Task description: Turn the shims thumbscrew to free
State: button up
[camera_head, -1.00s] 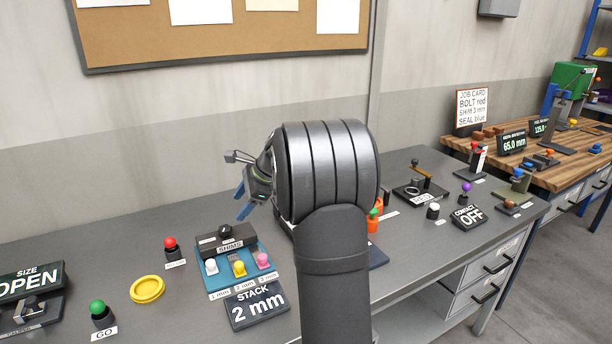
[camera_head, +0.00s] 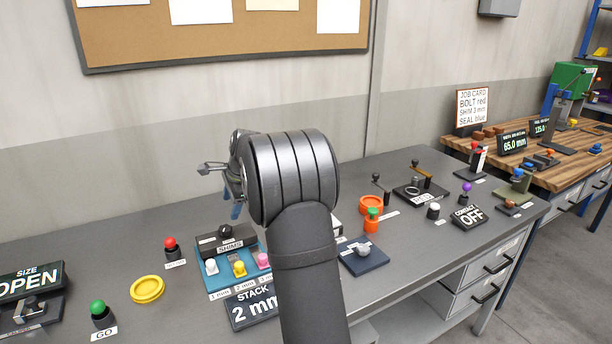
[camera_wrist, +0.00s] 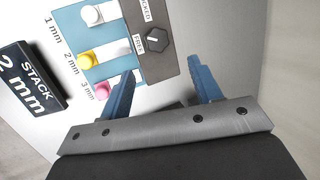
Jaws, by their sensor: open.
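The shims thumbscrew (camera_head: 225,230) is a black knob on the dark upper block of the blue SHIMS panel (camera_head: 215,282). In the wrist view the thumbscrew (camera_wrist: 156,41) is a dark faceted knob with a short white mark, beside the LOCKED and FREE labels; I cannot tell surely which one the mark points to. My gripper (camera_wrist: 163,72) is open and empty, its blue fingers apart, with the thumbscrew beyond the tips and between their lines. In the head view my gripper (camera_head: 236,211) is mostly hidden behind my wrist, above the thumbscrew.
White (camera_head: 211,266), yellow (camera_head: 239,268) and pink (camera_head: 263,261) shim knobs sit in front of the block. The STACK display (camera_wrist: 25,80) reads 2 mm. A red button (camera_head: 170,245) and yellow dish (camera_head: 147,289) stand left. An orange cup (camera_head: 371,205) stands right.

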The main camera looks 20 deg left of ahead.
jog(key=w+v, duration=0.1)
jog(key=v, duration=0.8)
jog(key=w+d+r+t, duration=0.1)
jog(key=d, duration=0.7)
jog(key=w+d+r+t+h, duration=0.1)
jog(key=w+d, duration=0.1)
jog(key=d, duration=0.7)
jog(key=shift+d+m+t, duration=0.3)
jog(key=shift+m, duration=0.1)
jog(key=shift+w, duration=0.1)
jog(key=n, duration=1.7)
send_over(225, 228)
jog(key=s+d, duration=0.4)
jog(key=s, duration=0.2)
notch_tip(225, 228, down, 4)
jog(key=shift+h, duration=0.3)
jog(key=x, duration=1.7)
jog(key=shift+d, duration=0.15)
jog(key=c, duration=1)
